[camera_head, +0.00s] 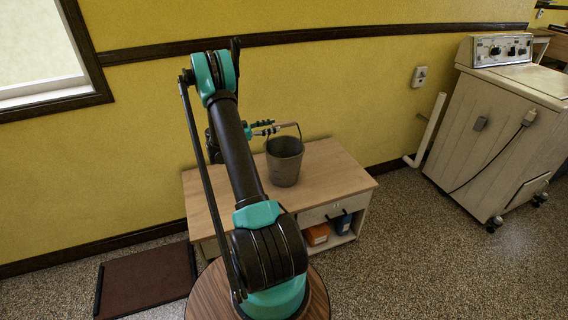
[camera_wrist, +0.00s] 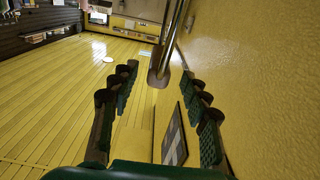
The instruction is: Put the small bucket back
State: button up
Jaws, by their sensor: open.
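The small grey bucket (camera_head: 285,168) stands upright on the wooden top of a low cabinet (camera_head: 335,180). Its handle is raised, and the top of the handle is beside the fingertips of my gripper (camera_head: 268,128) in the head view. My gripper reaches in from the left, above the bucket's rim. In the wrist view my gripper (camera_wrist: 155,105) has its fingers spread wide. A metallic bar with a brownish end (camera_wrist: 159,77) shows between and beyond them; I cannot tell whether it is part of the bucket. My arm hides the cabinet's left part.
The yellow wall (camera_head: 350,100) is close behind the cabinet. Orange (camera_head: 317,234) and blue (camera_head: 342,223) items sit on the cabinet's lower shelf. A round wooden table (camera_head: 203,298) is in front. A white washer (camera_head: 490,130) stands right, beside a white pipe (camera_head: 430,130). A brown mat (camera_head: 147,280) lies left.

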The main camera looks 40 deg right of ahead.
aim_at(284, 121)
jog(key=shift+x, duration=2.95)
jog(key=shift+s+r, duration=0.1)
grip_shut()
